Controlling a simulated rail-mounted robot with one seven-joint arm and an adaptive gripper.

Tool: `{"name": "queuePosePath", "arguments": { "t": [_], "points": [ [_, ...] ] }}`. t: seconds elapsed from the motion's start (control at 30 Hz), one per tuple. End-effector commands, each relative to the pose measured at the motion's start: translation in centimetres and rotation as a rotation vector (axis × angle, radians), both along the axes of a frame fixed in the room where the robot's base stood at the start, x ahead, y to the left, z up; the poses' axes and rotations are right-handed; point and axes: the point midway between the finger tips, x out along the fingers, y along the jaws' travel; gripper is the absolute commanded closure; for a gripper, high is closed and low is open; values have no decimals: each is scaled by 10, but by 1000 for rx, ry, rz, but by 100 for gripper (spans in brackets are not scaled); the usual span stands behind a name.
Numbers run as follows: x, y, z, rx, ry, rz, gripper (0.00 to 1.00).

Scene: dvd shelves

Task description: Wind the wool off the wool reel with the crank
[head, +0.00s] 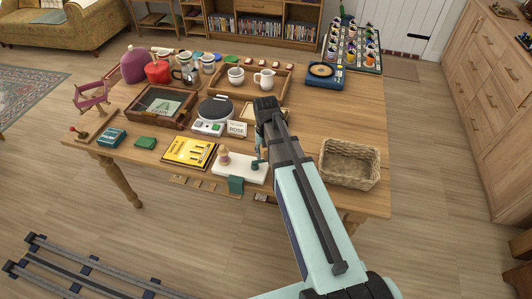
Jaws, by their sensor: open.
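What looks like the wool reel (91,93), a frame with pink wool on it, stands at the left end of the wooden table. A small wooden part with a red knob (72,129), which looks like the crank, is at its front left, by the table's edge. I cannot make out how the two join. My gripper (266,101) is over the middle of the table, far to the right of the reel, in front of the wooden tray with the white cups. It is open, and I see nothing held in it. My arm hides part of the table below it.
Close to the reel are a teal box (111,138), a green item (145,143), a glass-topped case (160,106), a purple rounded object (133,66) and a red pot (158,72). A scale-like device (214,115) lies between. The table's right side is mostly clear around a wicker basket (349,178).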

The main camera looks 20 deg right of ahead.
Motion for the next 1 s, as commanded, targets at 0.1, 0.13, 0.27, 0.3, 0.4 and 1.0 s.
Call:
{"name": "queuePosePath", "arguments": {
  "t": [0.1, 0.13, 0.27, 0.3, 0.4, 1.0],
  "points": [
    [0, 0, 3, 0, 0, 0, 57],
    [0, 0, 5, 0, -1, 0, 57],
    [1, 0, 18, -1, -3, 0, 57],
    [0, 0, 24, 0, -2, 0, 57],
    [1, 0, 41, 0, -3, 0, 57],
    [0, 1, 118, 0, 0, 0, 57]
  ]
}}
